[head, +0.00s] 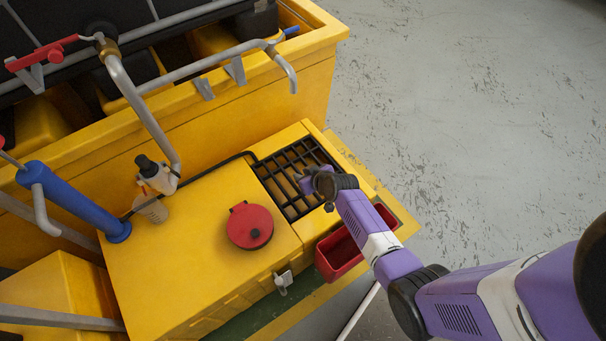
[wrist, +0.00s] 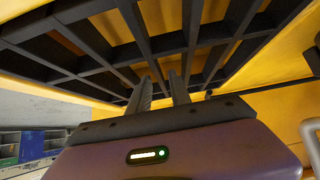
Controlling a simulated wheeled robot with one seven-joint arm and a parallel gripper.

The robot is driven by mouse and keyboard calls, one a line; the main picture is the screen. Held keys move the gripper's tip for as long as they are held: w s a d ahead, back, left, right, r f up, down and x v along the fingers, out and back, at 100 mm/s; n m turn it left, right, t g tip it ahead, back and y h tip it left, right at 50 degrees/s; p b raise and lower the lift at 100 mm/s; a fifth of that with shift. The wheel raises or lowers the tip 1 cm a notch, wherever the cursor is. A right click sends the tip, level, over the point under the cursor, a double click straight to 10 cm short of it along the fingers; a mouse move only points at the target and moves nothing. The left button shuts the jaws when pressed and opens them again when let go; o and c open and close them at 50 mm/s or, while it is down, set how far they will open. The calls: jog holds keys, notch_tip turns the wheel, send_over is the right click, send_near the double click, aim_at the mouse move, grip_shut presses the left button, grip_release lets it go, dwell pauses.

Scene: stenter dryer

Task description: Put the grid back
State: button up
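The grid (head: 285,158) is a black lattice of square openings. It lies over the opening at the right end of the yellow box (head: 200,250). In the wrist view the grid (wrist: 190,42) fills the upper part, with yellow showing through its openings. My gripper (head: 306,182) is over the right side of the grid. In the wrist view the two fingers of my gripper (wrist: 162,80) stand apart, pointing at the grid, with a bar in line with the gap. Whether they touch the bar is unclear. Part of the grid is hidden by my gripper in the head view.
A round red lid (head: 250,226) sits on the box top, left of the grid. A red bin (head: 340,255) hangs at the front right. A bottle (head: 155,174), a blue cylinder (head: 75,200) and bent pipes (head: 145,105) stand left and behind. Grey floor is open at right.

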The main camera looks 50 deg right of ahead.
dwell(0.3)
jog(key=shift+r, duration=0.25)
jog(key=s+a+r+n+t+p, duration=0.1)
jog(key=s+a+r+p, duration=0.1)
jog(key=s+a+r, duration=0.7)
jog(key=s+a+r+t+p, duration=0.1)
jog(key=s+a+r+p, duration=0.25)
jog(key=s+r, duration=0.6)
jog(key=s+a+r+t, duration=0.1)
jog(key=s+a+r, duration=0.2)
jog(key=r, duration=0.4)
jog(key=s+a+r+n+t+y, duration=0.1)
jog(key=s+a+r+t, duration=0.1)
jog(key=s+r, duration=0.3)
jog(key=s+a+r+n+t+y, duration=0.1)
jog(key=s+a+r, duration=0.3)
jog(key=r, duration=0.5)
jog(key=shift+s+a+r+b, duration=0.15)
jog(key=shift+s+a+b, duration=0.05)
jog(key=shift+a+b, duration=0.15)
